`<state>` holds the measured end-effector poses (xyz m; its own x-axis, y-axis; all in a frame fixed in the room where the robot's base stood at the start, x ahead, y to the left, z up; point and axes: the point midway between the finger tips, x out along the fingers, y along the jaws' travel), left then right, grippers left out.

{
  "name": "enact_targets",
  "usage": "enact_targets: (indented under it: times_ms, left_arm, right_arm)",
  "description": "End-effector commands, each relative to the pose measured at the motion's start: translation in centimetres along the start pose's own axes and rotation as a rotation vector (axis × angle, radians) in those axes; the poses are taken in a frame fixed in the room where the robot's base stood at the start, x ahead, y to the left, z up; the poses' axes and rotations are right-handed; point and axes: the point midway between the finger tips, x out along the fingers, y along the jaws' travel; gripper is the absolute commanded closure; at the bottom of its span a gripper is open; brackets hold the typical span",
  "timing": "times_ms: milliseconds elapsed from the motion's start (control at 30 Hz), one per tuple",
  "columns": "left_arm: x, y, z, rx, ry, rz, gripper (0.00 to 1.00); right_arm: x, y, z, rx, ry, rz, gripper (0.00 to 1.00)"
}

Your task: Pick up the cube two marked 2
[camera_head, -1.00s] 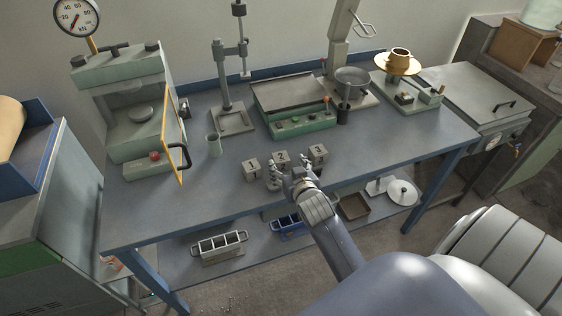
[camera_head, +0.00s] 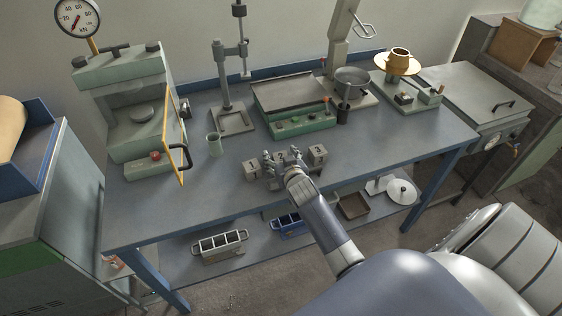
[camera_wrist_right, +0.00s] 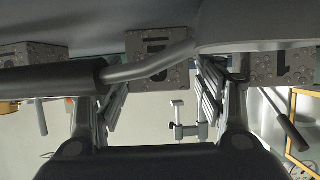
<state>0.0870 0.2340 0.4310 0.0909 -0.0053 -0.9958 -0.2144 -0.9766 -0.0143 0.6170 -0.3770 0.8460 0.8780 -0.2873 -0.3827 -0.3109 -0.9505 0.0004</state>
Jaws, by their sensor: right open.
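Cube two (camera_head: 282,156), a small grey block marked 2, stands on the bench in the middle of a row. It is partly hidden by my right gripper (camera_head: 282,163). That gripper is open, with a finger to each side of cube two and no visible grip on it. In the upside-down right wrist view, cube two (camera_wrist_right: 152,46) shows at the top middle between the fingers, partly covered by a dark bar. Cube one (camera_head: 252,169) stands to the left and cube three (camera_head: 318,154) to the right. My left gripper is out of view.
The blue-grey bench (camera_head: 215,190) is clear in front of the cubes on the left. A small cup (camera_head: 214,145), a stand (camera_head: 232,120) and a green control box (camera_head: 300,122) stand behind. A press with a yellow-framed door (camera_head: 172,135) is at the left.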

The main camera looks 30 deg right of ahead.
Motion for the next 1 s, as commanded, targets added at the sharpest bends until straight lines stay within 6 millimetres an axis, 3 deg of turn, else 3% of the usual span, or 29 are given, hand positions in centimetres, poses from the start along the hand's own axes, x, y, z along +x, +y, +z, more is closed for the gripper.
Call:
enact_targets:
  times_ms: [67,300,667,1000]
  left_arm:
    - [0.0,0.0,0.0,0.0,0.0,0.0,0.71]
    - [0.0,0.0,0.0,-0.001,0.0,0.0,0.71]
    - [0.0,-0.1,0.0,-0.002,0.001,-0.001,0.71]
    - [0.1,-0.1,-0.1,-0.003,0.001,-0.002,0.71]
  right_arm:
    - [0.0,0.0,0.0,0.0,0.0,0.0,0.38]
    - [0.0,0.0,0.0,0.0,0.0,0.0,0.92]
    - [-0.2,0.0,-0.7,0.001,0.005,-0.001,0.92]
    - [-2.6,0.0,-6.6,0.0,0.009,-0.001,0.92]
